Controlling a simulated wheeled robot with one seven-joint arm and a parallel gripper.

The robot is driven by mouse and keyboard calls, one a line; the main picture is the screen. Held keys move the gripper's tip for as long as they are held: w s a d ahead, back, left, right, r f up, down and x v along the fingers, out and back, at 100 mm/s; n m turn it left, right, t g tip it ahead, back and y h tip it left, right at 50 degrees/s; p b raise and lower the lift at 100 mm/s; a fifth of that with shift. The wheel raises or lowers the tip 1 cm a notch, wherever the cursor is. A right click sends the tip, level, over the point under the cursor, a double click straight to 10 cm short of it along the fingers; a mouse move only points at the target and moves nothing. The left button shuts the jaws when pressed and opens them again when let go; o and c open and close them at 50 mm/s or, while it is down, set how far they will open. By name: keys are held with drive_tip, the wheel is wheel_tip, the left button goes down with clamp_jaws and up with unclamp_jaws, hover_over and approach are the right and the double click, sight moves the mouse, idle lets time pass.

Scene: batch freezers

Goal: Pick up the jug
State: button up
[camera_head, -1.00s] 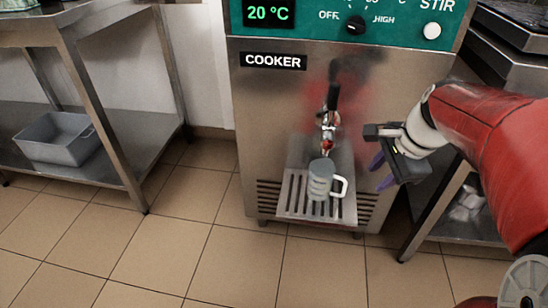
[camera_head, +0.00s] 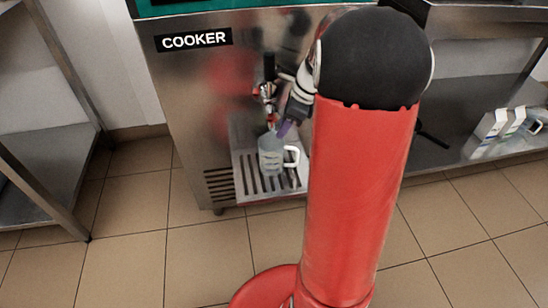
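The jug (camera_head: 269,156) is a grey, translucent vessel with a white handle on its right side. It stands upright on the slotted drip tray (camera_head: 247,187) of the cooker, below the tap. My red arm hides much of the area to the right. I cannot tell whether the fingers are apart or touch the jug.
The cooker (camera_head: 187,95) is a steel machine with a tap (camera_head: 266,92) above the jug. A steel shelf unit (camera_head: 50,175) stands at the left. White cartons (camera_head: 492,124) and another clear jug (camera_head: 536,120) lie on the right lower shelf. Tiled floor is open in front.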

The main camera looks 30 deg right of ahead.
drive_tip(key=x, duration=0.3)
drive_tip(key=shift+c, duration=0.4)
clamp_jaws()
